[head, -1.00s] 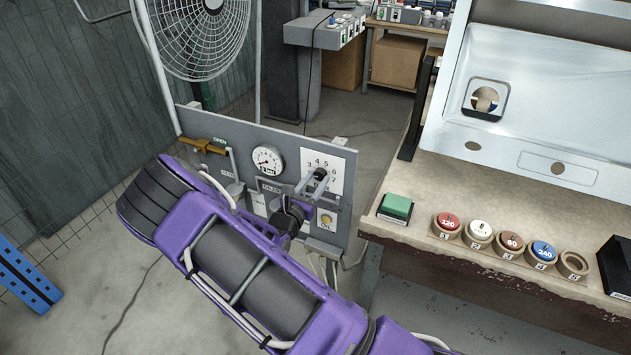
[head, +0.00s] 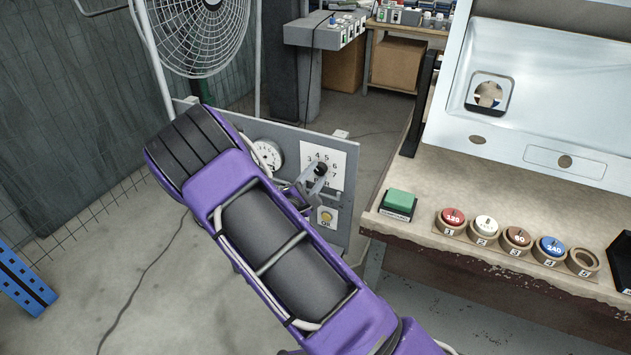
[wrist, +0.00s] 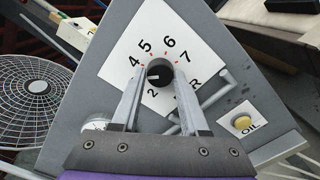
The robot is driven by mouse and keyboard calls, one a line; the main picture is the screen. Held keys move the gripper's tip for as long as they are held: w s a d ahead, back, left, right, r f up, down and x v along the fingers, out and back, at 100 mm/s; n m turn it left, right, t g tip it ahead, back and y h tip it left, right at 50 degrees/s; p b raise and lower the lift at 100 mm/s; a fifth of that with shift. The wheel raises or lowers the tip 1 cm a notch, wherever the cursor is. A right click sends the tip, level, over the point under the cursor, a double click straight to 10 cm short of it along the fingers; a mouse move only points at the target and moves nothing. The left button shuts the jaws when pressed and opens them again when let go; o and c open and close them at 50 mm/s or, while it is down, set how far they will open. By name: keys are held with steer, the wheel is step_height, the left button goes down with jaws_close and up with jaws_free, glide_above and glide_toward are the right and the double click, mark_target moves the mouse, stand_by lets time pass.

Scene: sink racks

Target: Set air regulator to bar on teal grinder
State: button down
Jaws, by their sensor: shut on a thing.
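The air regulator is a black knob (wrist: 160,75) on a white number dial (head: 334,158), mounted on a grey panel (head: 338,222). My gripper (wrist: 160,80) is shut on the knob, one finger at each side. In the head view, the knob (head: 320,169) and fingers show just right of my purple arm. The wrist view shows 2, 4, 5, 6 and 7 around the knob; other dial lettering is partly covered by the fingers. A pale mark on the knob points to the left in that view. The round gauge (head: 267,154) is partly hidden by my arm. I cannot identify a teal grinder.
A yellow OIL button (head: 327,216) sits below the dial. Right is a workbench with a green button (head: 398,203), red disc (head: 453,216), white disc (head: 486,225), brown disc (head: 518,238), blue disc (head: 551,247) and steel sink (head: 550,100). A fan (head: 205,35) stands behind the panel.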

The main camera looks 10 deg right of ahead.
steer(key=shift+m+b, duration=0.95)
steer(key=shift+m, duration=1.25)
steer(key=shift+c, duration=2.1)
jaws_free()
steer(key=v, duration=1.7)
steer(key=shift+s+a+p, duration=0.15)
steer(key=shift+p, duration=0.2)
